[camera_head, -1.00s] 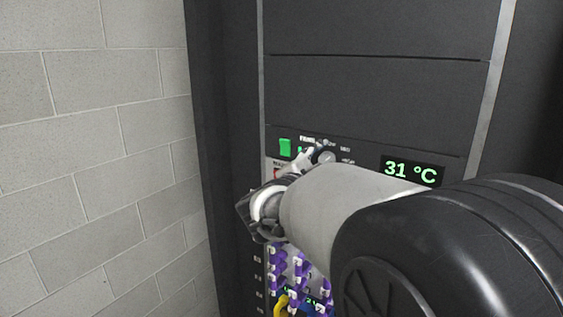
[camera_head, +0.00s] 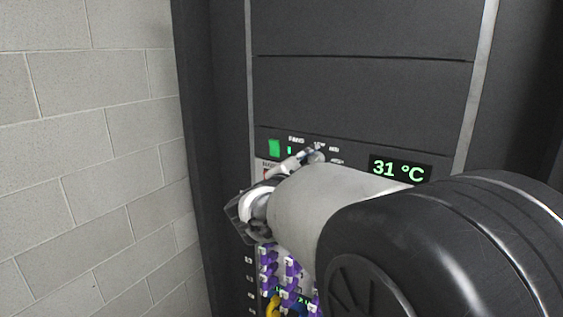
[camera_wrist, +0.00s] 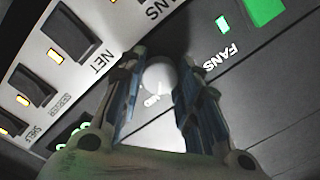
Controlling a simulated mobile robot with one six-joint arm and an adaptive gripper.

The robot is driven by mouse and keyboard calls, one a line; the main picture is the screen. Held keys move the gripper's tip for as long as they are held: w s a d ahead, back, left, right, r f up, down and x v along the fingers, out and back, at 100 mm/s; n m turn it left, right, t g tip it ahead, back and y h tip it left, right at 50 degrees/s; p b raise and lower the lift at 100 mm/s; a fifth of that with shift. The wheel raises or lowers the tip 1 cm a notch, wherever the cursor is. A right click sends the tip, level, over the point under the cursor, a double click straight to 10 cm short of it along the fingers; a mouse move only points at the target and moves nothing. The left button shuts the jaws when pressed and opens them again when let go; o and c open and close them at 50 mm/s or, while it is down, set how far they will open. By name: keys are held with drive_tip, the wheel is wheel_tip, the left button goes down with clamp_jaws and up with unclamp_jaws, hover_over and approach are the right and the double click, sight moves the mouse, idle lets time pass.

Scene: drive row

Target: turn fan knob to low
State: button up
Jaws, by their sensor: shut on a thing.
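The fan knob (camera_wrist: 160,74) is a small round light-grey knob on the dark control panel. In the wrist view it sits between my two fingers, and the word FANS is on the panel to its right. My gripper (camera_wrist: 160,80) is shut on the knob from both sides. In the head view the knob (camera_head: 316,157) is partly covered by my gripper (camera_head: 308,156) and arm. Small labels surround the knob, too blurred to read surely. I cannot tell its exact pointer setting.
A display (camera_head: 400,169) reads 31 °C at right. Purple connectors (camera_head: 291,270) and a yellow cable hang below. A block wall (camera_head: 90,150) stands left of the rack.

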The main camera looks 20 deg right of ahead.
drive_tip(key=n+p, duration=0.2)
drive_tip(key=p, duration=0.1)
drive_tip(key=n+p, duration=0.1)
drive_tip(key=p, duration=0.1)
drive_tip(key=shift+r+n, duration=0.25)
drive_tip(key=shift+n, duration=0.15)
drive_tip(key=n+p, duration=0.3)
drive_tip(key=p, duration=0.1)
drive_tip(key=shift+f+n+p, duration=0.15)
drive_tip(key=shift+n+p, duration=0.45)
drive_tip(key=shift+n, duration=0.2)
drive_tip(key=shift+f, duration=0.1)
drive_tip(key=o, duration=1.1)
drive_tip(key=shift+c, duration=0.2)
drive_tip(key=shift+a, duration=0.1)
drive_tip(key=v, duration=1.2)
drive_tip(key=shift+r, duration=0.25)
